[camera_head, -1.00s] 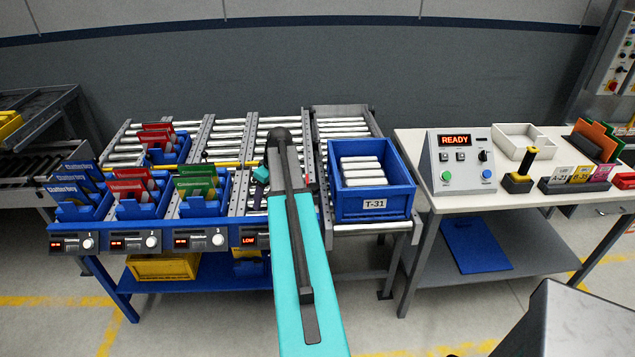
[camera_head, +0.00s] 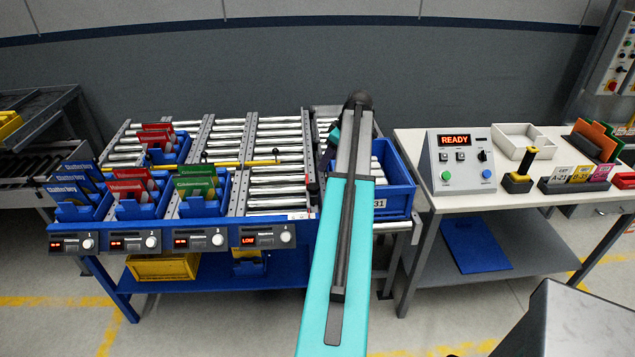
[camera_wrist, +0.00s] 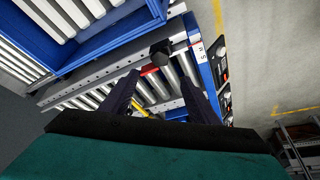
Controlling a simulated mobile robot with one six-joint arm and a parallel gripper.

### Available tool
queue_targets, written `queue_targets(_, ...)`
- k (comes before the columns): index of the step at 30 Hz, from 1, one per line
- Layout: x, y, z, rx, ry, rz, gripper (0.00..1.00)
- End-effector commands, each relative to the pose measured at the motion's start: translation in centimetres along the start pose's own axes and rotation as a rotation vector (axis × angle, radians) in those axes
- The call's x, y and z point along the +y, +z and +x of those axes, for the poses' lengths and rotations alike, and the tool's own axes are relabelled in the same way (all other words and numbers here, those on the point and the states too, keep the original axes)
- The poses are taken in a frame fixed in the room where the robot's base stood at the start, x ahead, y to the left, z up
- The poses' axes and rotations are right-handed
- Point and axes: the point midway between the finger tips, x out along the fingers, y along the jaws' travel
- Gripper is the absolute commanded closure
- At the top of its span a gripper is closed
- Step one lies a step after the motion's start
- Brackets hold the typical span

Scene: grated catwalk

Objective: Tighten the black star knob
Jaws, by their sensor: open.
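The black star knob (camera_wrist: 161,53) shows in the wrist view on the grey rail beside the rollers, near a short red strip. It lies ahead of my gripper (camera_wrist: 159,80), roughly in line with the gap between the fingers and apart from them. The two dark fingers are spread and nothing is held. In the head view, a small dark shape (camera_head: 313,188) on the rail left of my arm is probably this knob, too small to be sure.
The blue tote (camera_head: 399,202) stands right of the rail, partly behind my arm. Roller lanes (camera_head: 276,172) with a yellow bar lie left. Blue bins with cards (camera_head: 140,205) stand farther left. A white table (camera_head: 408,145) with a control box (camera_head: 462,160) is at right.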

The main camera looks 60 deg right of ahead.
Motion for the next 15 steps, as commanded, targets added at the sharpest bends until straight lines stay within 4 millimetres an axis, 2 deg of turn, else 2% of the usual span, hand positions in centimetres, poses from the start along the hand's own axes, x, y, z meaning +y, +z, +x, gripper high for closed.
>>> queue_targets(8,0.0,-0.1,0.4,-0.001,0.000,0.001,0.45)
queue_targets(15,-0.1,-0.1,2.0,-0.001,-0.002,0.001,0.45)
